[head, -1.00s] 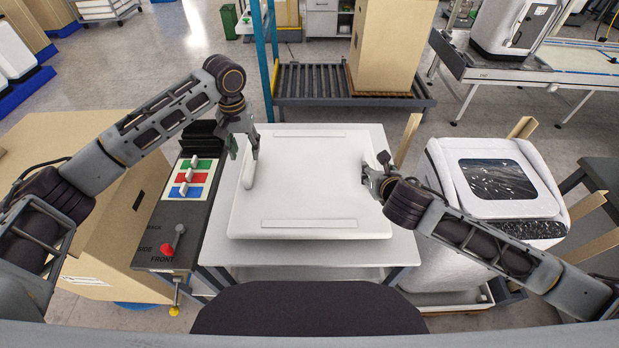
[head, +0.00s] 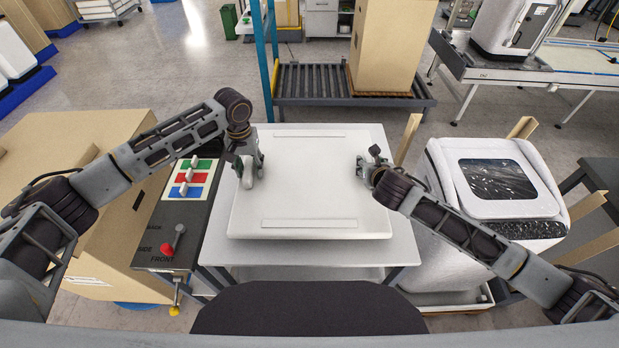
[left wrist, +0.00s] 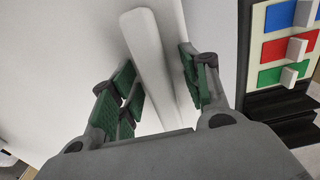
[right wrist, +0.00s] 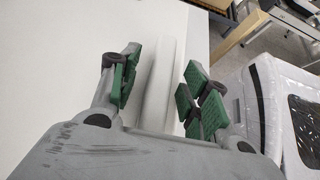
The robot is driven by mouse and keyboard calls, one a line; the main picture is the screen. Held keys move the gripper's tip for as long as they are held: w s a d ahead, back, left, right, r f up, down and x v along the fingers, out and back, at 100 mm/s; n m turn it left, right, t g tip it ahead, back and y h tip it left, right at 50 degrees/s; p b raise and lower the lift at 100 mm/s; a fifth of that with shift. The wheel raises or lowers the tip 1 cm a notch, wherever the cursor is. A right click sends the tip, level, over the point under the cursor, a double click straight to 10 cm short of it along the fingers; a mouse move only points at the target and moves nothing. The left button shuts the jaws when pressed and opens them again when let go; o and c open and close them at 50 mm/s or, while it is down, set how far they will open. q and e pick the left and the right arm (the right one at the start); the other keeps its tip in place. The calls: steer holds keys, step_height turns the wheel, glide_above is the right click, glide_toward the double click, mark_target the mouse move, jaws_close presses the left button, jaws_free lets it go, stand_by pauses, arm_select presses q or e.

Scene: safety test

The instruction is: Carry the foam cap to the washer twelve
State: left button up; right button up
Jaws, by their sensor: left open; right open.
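The foam cap (head: 310,180) is a white, square slab lying flat on a light table, with raised ridges along its edges. My left gripper (head: 248,168) is over the cap's left ridge. In the left wrist view that ridge (left wrist: 150,50) stands between the open fingers (left wrist: 158,88). My right gripper (head: 368,166) is at the cap's right edge. In the right wrist view the right ridge (right wrist: 163,70) lies between its open fingers (right wrist: 162,88). A white wrapped washer (head: 500,190) with a dark window stands to the right; I cannot read any number on it.
A control panel (head: 165,225) with green, red and blue switches and a red knob adjoins the table (head: 270,252) at left. Cardboard boxes (head: 60,150) stand beyond it. A roller conveyor (head: 310,82) with a tall carton (head: 390,45) is behind. Wooden posts (head: 410,135) flank the washer.

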arm_select(q)
jaws_close()
arm_select(e)
jaws_close()
arm_select(q)
steer(key=shift+r, duration=0.2)
arm_select(e)
steer(key=shift+r, duration=0.2)
